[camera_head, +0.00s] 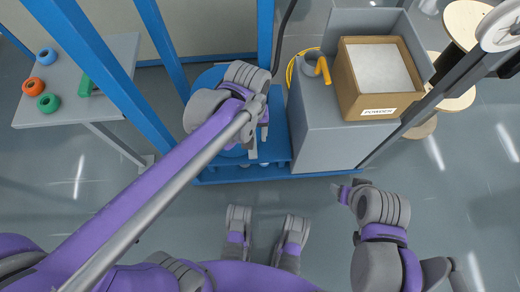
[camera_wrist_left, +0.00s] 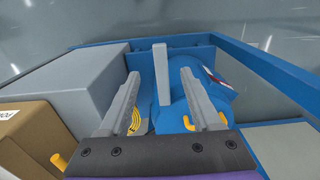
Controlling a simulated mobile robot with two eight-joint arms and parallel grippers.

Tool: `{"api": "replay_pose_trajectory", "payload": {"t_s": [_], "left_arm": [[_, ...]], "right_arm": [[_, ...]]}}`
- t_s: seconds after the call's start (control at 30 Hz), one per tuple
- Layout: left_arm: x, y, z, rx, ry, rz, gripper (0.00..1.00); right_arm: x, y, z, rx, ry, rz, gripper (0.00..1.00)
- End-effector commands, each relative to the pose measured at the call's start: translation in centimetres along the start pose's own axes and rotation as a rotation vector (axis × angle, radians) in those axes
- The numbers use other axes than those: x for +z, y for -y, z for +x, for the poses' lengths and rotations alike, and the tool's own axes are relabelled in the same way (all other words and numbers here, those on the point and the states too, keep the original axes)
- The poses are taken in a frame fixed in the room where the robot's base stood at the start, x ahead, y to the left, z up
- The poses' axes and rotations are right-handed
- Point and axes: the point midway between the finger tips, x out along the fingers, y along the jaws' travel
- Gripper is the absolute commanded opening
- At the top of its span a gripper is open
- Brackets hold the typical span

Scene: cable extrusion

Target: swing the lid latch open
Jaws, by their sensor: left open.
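A flat grey bar (camera_wrist_left: 161,73), which looks like the lid latch, stands up beside a round blue drum (camera_wrist_left: 215,95) in the left wrist view. My left gripper (camera_wrist_left: 159,76) is open, with one finger on each side of the bar in the picture. I cannot tell whether the fingers touch it. In the head view my left gripper (camera_head: 259,145) is over the front of the blue drum (camera_head: 208,80), and my arm hides much of the drum and the latch. My right gripper (camera_head: 343,192) is low at the right, apart from the machine; its jaw state is unclear.
A grey cabinet (camera_head: 318,135) stands right of the drum, with a brown powder box (camera_head: 352,92) and an orange handle (camera_head: 323,70) on top. Blue posts (camera_head: 165,55) flank the drum. A side table (camera_head: 120,60) with coloured rings is at the left. Floor in front is partly clear.

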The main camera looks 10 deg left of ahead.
Motion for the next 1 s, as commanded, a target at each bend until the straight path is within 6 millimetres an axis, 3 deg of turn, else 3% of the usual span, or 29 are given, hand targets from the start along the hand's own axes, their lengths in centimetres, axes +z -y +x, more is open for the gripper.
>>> {"api": "replay_pose_trajectory", "payload": {"t_s": [0.17, 0.6, 1.0], "left_arm": [[0.0, -0.1, 1.8, -0.002, 0.004, -0.003, 0.65], [0.0, -0.1, 9.4, -0.001, 0.003, -0.002, 0.65], [0.0, 0.0, 10.7, -0.001, 0.002, -0.001, 0.65]], "right_arm": [[0.2, 0.0, 0.8, 0.0, 0.003, 0.0, 0.65], [1.1, 0.0, 4.0, 0.0, 0.013, 0.0, 0.65], [1.2, 0.0, 4.3, 0.0, 0.014, 0.0, 0.65]]}}
